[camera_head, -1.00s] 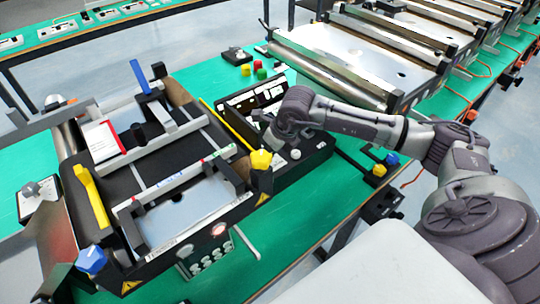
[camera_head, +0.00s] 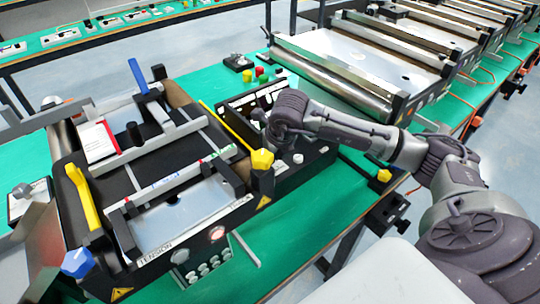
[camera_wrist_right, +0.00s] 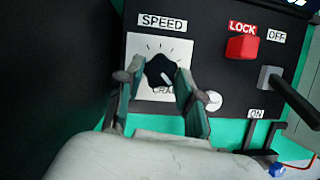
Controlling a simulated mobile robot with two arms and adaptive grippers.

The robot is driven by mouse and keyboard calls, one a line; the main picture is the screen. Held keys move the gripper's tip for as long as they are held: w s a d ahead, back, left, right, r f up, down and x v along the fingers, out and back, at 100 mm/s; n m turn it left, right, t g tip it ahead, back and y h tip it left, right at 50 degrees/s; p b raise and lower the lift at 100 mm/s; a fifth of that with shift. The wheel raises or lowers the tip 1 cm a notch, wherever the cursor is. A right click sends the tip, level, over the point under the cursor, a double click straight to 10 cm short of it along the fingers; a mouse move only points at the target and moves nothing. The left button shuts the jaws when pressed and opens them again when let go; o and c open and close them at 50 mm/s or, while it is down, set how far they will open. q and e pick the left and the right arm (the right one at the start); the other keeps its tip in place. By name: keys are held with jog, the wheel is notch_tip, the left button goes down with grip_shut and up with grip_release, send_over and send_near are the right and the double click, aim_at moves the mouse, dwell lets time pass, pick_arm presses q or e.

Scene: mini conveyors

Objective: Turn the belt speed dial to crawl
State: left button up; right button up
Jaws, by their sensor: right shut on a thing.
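The black speed dial (camera_wrist_right: 160,70) sits on a white plate under a SPEED label, in the right wrist view. Its white pointer mark faces the lower right. Below it a label reading "CRA..." (camera_wrist_right: 165,90) is partly hidden by the right finger. My right gripper (camera_wrist_right: 158,76) is shut on the dial, one finger on each side. In the head view my right gripper (camera_head: 268,130) is over the black control box (camera_head: 305,165), and the dial is hidden there. My left gripper is not in view.
A red LOCK button (camera_wrist_right: 241,46), an ON/OFF lever (camera_wrist_right: 292,97) and a white round button (camera_wrist_right: 212,101) are close to the dial. The mini conveyor with a yellow handle (camera_head: 85,195) stands left of the box on the green table (camera_head: 300,235).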

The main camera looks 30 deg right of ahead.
jog(key=shift+r, duration=0.15)
jog(key=o, duration=1.2)
jog(key=shift+c, duration=0.2)
jog(key=v, duration=1.1)
jog(key=shift+s+r, duration=0.2)
jog(key=shift+r, duration=0.15)
